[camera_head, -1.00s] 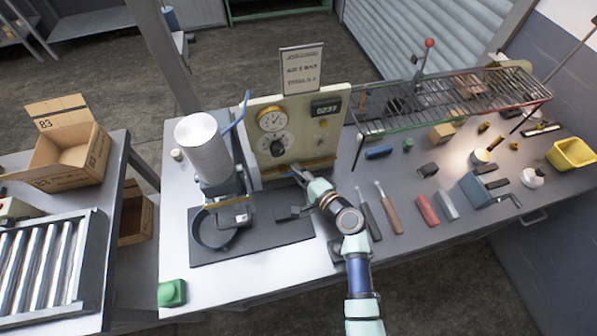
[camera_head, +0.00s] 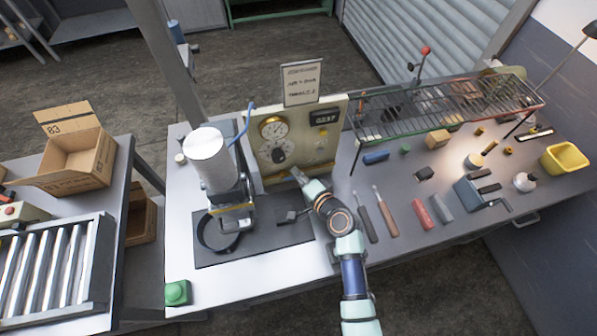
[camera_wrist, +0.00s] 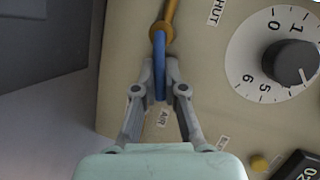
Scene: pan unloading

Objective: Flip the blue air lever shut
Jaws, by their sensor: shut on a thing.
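The blue air lever (camera_wrist: 160,66) shows in the wrist view, hanging from a brass fitting (camera_wrist: 161,32) on the cream panel (camera_wrist: 215,85). It lies roughly in line with the brass pipe above it. My gripper (camera_wrist: 160,75) has its two fingers closed on either side of the lever. In the head view my gripper (camera_head: 298,174) is at the panel's lower edge, and the lever is hidden there.
The panel carries a gauge (camera_head: 273,128), a dial knob (camera_wrist: 291,63) and a counter. A grey cylinder (camera_head: 209,158) on a press stands left of my gripper. Screwdriver-like tools (camera_head: 389,212) lie to the right, and a wire rack (camera_head: 440,108) stands behind them.

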